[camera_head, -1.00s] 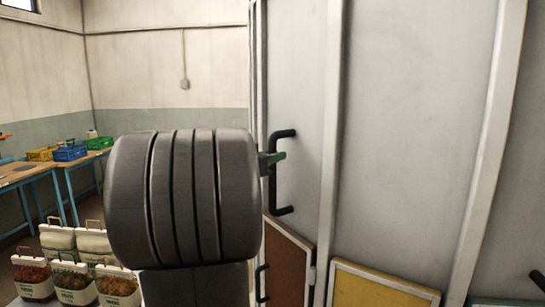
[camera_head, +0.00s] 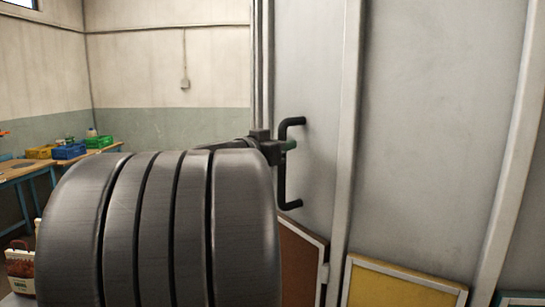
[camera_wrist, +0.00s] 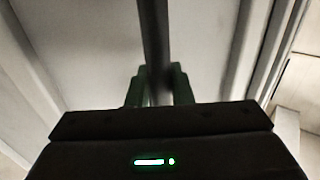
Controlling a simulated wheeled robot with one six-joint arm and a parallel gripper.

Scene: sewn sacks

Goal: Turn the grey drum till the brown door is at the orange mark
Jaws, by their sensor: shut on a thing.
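The grey drum (camera_head: 420,130) fills the right half of the head view, with pale upright ribs. The brown door (camera_head: 300,264) is low on its left side, partly behind my arm. A black bar handle (camera_head: 292,204) stands out from the drum above the brown door. My gripper (camera_head: 289,146) is shut on the upper part of this handle. In the wrist view the green fingers (camera_wrist: 158,84) sit on both sides of the dark handle bar (camera_wrist: 154,35). I cannot make out the orange mark in either view.
A yellow door (camera_head: 398,287) lies right of the brown one. Blue-legged tables (camera_head: 22,172) with coloured crates (camera_head: 70,151) stand at the far left.

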